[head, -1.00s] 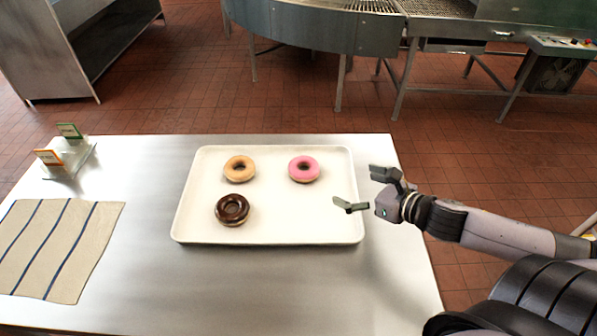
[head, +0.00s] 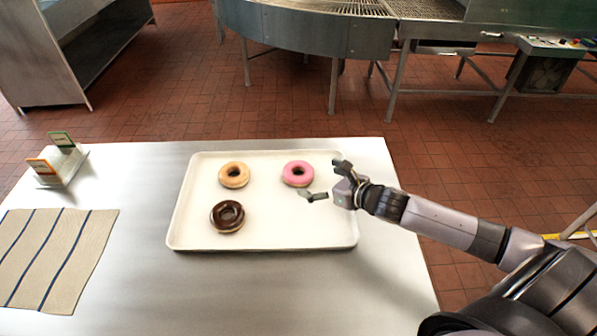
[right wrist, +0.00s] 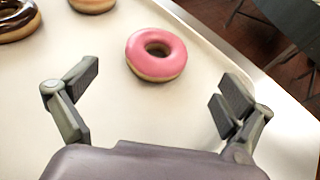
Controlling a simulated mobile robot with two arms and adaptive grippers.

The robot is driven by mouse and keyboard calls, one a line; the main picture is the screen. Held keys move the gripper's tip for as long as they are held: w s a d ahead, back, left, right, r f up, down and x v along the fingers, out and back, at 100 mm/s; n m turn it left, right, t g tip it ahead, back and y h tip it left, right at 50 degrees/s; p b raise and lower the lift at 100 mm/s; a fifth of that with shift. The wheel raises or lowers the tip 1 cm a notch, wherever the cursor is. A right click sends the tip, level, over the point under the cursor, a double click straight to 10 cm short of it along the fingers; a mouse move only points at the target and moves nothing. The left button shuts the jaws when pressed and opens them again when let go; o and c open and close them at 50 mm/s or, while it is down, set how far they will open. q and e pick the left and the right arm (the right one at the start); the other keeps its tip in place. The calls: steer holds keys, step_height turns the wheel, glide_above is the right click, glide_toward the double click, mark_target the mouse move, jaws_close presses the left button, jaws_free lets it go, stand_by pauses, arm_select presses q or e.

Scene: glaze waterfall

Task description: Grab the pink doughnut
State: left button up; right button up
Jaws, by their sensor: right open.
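The pink doughnut (head: 298,174) lies flat at the back right of the white tray (head: 290,240). It also shows in the right wrist view (right wrist: 157,55), a little beyond the fingertips and between their lines. My right gripper (head: 327,180) is open and empty over the right part of the tray, just right of and nearer than the pink doughnut, not touching it. Its two fingers (right wrist: 152,95) stand wide apart in the right wrist view. My left gripper is not in view.
A plain glazed doughnut (head: 234,175) and a chocolate doughnut (head: 227,216) lie on the tray's left side. A striped cloth (head: 55,255) and a small holder with cards (head: 60,165) are on the metal table (head: 130,220) at left. The tray has a raised rim.

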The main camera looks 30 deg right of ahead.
mark_target(307, 177)
steer(key=shift+x, duration=1)
steer(key=shift+w+a+p, duration=0.15)
steer(key=shift+w+p, duration=0.05)
steer(key=shift+p, duration=0.15)
steer(key=p+x, duration=0.1)
steer(key=x, duration=0.3)
steer(key=shift+a+f, duration=0.1)
steer(key=shift+f, duration=0.05)
steer(key=shift+w+f, duration=0.2)
steer(key=shift+s, duration=0.1)
steer(key=shift+c, duration=0.3)
steer(key=shift+s+a, duration=0.1)
steer(key=c, duration=1.2)
